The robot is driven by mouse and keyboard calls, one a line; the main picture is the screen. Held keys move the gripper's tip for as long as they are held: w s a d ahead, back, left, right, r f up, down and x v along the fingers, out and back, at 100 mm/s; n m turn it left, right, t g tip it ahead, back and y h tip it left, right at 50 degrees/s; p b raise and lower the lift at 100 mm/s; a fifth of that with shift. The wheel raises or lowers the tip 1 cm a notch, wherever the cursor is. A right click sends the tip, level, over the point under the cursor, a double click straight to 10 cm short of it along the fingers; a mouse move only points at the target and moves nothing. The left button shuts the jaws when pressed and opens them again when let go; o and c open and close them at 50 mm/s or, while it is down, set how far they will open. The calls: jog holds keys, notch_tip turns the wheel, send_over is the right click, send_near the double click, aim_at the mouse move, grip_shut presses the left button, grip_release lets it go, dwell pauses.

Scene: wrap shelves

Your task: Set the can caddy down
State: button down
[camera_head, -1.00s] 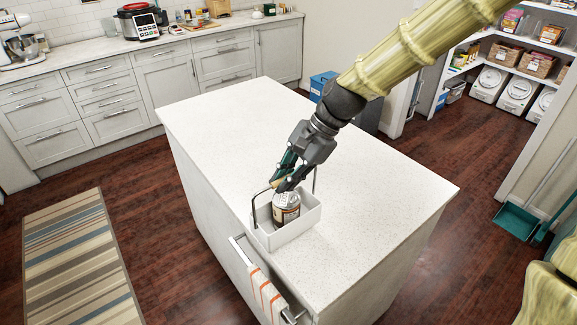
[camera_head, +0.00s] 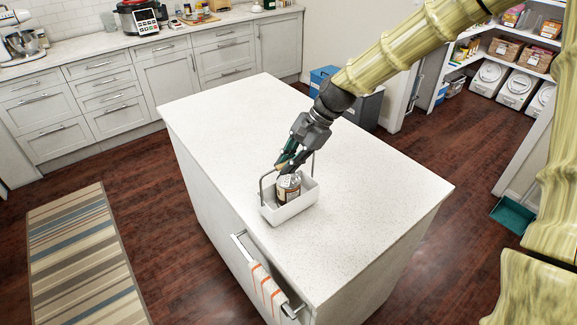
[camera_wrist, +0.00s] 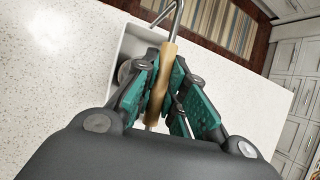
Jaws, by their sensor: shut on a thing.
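The can caddy (camera_head: 291,211) is a white open box with a dark metal bail handle, and a can (camera_head: 288,187) with a brown and white label stands in it. My gripper (camera_head: 283,166) is above the caddy, shut on the handle. In the wrist view the green-padded fingers of my gripper (camera_wrist: 170,88) close around the handle's wooden grip (camera_wrist: 166,66). The caddy's white wall (camera_wrist: 130,42) shows behind them. The caddy is over the near left part of the island top; I cannot tell whether its base touches the counter.
The white island countertop (camera_head: 350,205) is clear around the caddy. A rail with a striped towel (camera_head: 266,290) is on the island's near left side, close to the caddy. A striped rug (camera_head: 80,255) lies on the floor at left.

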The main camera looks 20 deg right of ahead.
jog(key=shift+f+p, duration=0.3)
jog(key=shift+f, duration=0.7)
jog(key=c, duration=1.5)
grip_release()
jog(key=shift+f, duration=0.1)
jog(key=shift+b+v, duration=1.45)
jog(key=shift+v, duration=4.7)
